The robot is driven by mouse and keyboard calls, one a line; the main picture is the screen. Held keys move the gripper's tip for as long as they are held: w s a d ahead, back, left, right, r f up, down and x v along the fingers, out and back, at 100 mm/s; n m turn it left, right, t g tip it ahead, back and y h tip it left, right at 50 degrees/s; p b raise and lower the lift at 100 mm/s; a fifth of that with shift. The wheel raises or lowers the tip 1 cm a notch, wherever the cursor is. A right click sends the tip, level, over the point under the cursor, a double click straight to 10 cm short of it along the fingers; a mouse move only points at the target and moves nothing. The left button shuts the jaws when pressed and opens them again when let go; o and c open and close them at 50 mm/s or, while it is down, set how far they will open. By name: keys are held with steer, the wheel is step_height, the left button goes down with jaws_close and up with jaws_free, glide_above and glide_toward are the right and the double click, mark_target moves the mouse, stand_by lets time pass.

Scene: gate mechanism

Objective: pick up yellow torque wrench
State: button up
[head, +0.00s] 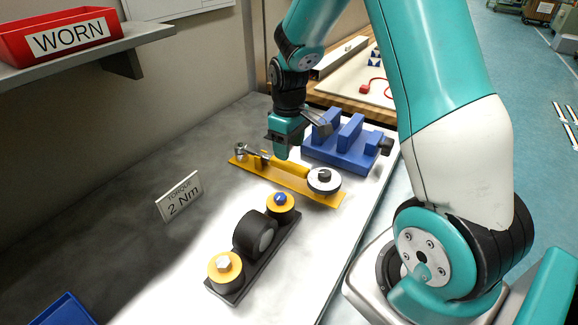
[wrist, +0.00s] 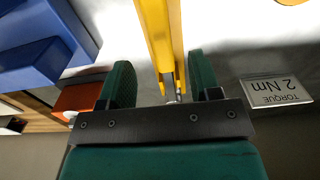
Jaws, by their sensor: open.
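The yellow torque wrench (head: 290,167) lies on a flat yellow plate (head: 250,170) on the grey bench. Its metal head is at the left, and a white disc with a dark knob (head: 323,180) is at the right. My gripper (head: 281,155) points down over the middle of the wrench and hides part of it. In the wrist view my gripper (wrist: 162,80) is open, with its two green fingers apart.
A blue slotted block (head: 345,142) stands close behind and right of my gripper. In front is a black fixture (head: 262,245) with two yellow discs. A "TORQUE 2 Nm" sign (head: 180,196) stands at left. A red "WORN" bin (head: 60,32) sits on the shelf.

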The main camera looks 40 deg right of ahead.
mark_target(289, 163)
steer(key=shift+f+p, duration=0.55)
steer(key=shift+f, duration=2.5)
jaws_close()
